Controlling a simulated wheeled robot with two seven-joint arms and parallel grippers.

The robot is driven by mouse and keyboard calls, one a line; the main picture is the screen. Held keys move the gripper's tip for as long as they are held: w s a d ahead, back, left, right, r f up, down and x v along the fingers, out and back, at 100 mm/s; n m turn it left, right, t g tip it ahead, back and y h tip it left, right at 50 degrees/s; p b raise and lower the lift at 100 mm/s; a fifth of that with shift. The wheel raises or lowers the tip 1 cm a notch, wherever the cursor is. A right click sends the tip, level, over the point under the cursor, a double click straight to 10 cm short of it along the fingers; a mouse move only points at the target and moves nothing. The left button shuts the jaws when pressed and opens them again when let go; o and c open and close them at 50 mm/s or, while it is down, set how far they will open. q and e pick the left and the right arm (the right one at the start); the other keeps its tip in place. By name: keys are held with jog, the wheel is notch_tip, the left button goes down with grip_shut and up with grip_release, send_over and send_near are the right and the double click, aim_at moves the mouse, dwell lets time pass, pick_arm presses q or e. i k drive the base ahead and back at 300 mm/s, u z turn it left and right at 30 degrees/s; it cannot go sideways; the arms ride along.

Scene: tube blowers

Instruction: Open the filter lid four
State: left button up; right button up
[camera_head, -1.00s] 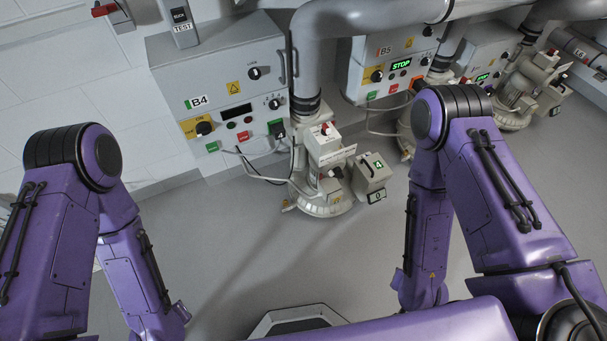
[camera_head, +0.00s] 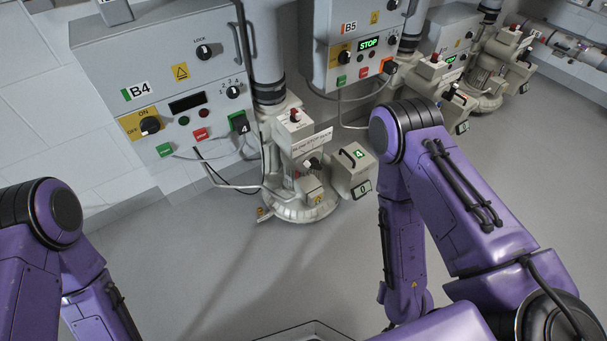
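The blower unit below panel B4 stands on the floor in the middle of the view. Beside it on the right is a cream box with a handle and a green label 4 (camera_head: 356,153), taken to be the filter lid; it looks closed. A small tag marked 0 (camera_head: 363,188) is low on its right side. My left and right arms are in view at the left and right, but both grippers are outside the picture. Neither arm touches the blower unit.
Control panel B4 (camera_head: 215,75) hangs on the wall, with cables running down to the blower. Panel B5 (camera_head: 345,75) and another blower (camera_head: 485,75) stand further right. Grey floor (camera_head: 230,270) is clear in front of the blower.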

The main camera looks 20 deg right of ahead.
aim_at(353, 161)
jog(key=k, duration=0.4)
jog(key=z, duration=1.25)
jog(key=i, duration=0.25)
jog(key=u, duration=0.05)
